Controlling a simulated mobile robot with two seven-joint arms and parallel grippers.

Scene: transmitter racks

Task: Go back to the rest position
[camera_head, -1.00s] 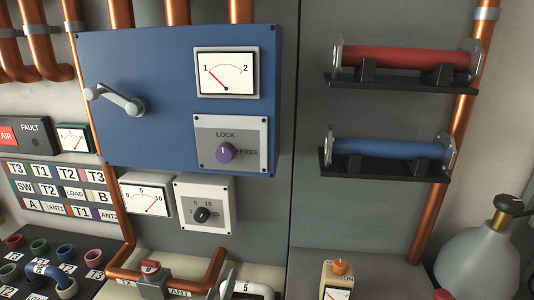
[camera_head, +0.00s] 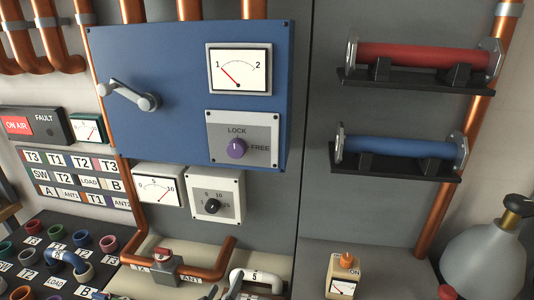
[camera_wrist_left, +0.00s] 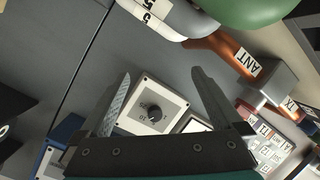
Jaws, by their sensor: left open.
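My left gripper (camera_wrist_left: 162,78) is open in the left wrist view, its two dark fingers apart with nothing between the tips. A white panel with a black knob (camera_wrist_left: 152,112) shows behind the gap between them. The same black-knob panel (camera_head: 215,196) hangs under the blue panel in the head view. In the head view only small grey tips show at the bottom edge, near the white pipe; I cannot tell clearly whether they are my fingers. My right gripper is not in view.
The blue panel (camera_head: 150,75) carries a lever, a meter and a purple knob (camera_head: 237,148). Red (camera_head: 415,56) and blue (camera_head: 400,147) cylinders sit on wall brackets. Copper pipes, a white pipe (camera_head: 262,278), a small box (camera_head: 343,284) and a grey bottle (camera_head: 488,262) crowd the bench.

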